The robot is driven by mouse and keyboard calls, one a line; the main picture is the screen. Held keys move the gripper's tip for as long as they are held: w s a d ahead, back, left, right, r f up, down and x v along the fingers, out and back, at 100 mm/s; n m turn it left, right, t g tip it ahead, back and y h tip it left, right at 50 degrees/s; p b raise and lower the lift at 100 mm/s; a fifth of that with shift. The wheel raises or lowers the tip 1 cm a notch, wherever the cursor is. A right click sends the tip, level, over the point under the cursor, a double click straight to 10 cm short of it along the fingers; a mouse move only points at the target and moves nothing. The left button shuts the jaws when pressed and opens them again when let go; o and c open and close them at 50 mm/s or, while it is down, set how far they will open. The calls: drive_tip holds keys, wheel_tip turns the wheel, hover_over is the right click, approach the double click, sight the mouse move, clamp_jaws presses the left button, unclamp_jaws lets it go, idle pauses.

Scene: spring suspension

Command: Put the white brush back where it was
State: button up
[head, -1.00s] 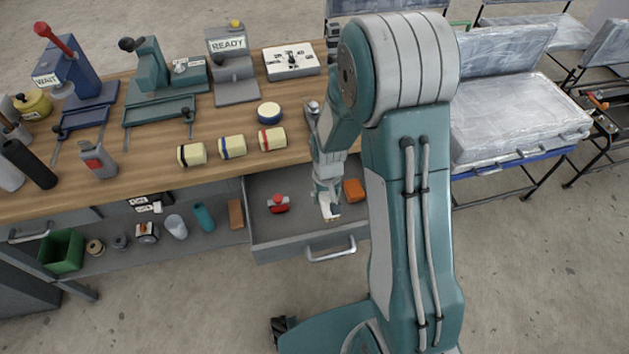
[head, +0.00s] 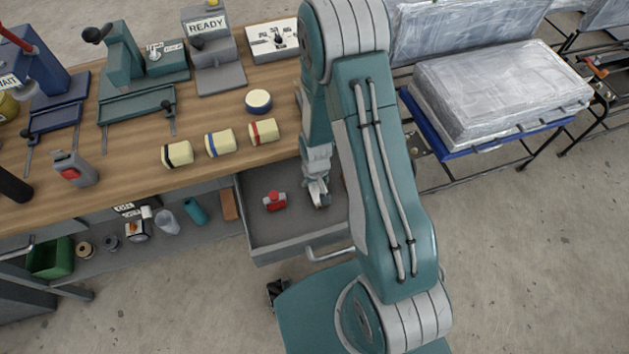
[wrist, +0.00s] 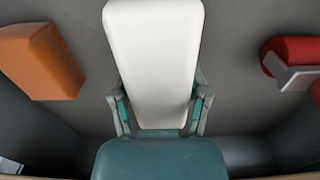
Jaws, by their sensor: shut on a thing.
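My gripper (head: 319,190) is inside the open grey drawer (head: 270,241) under the workbench. It is shut on the white brush (wrist: 153,60), with one finger on each side of it in the wrist view. The brush shows as a smooth white body pointing away from the wrist. In the head view it is mostly hidden by my gripper. The grey drawer floor (wrist: 235,90) lies behind the brush; I cannot tell whether the brush touches it.
A red item (head: 274,201) with a grey part lies in the drawer, right of the brush in the wrist view. An orange block (wrist: 40,62) is on the other side.

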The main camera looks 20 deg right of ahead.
drive_tip(key=shift+f, duration=0.2)
drive_tip(key=o, duration=1.3)
